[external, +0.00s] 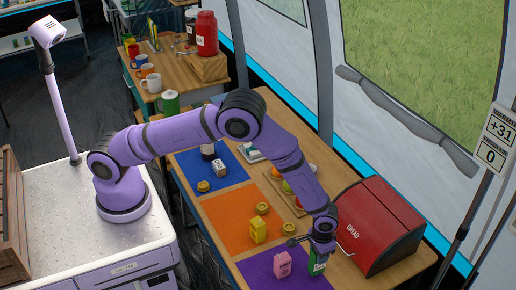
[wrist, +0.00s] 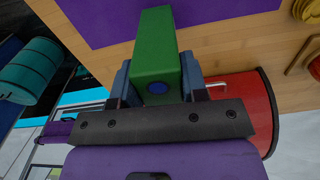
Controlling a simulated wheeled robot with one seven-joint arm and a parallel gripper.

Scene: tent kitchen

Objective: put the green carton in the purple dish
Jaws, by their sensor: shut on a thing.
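The green carton (external: 317,265) is upright in my gripper (external: 319,246) at the near right of the table. In the wrist view the green carton (wrist: 156,45) lies between the two fingers of my gripper (wrist: 155,76), which press on its sides; a blue round cap shows on its near end. A flat purple area (external: 257,271) lies on the table at the near edge, beside and partly under the carton in the picture; the purple area also shows in the wrist view (wrist: 210,12). I see no raised rim on it. I cannot tell whether the carton touches the table.
A pink carton (external: 282,264) stands on the purple area, left of my gripper. A yellow carton (external: 258,230) stands on the orange mat (external: 222,222). The red bread box (external: 378,228) is close on the right. Fruit on a tray (external: 297,203) lies behind.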

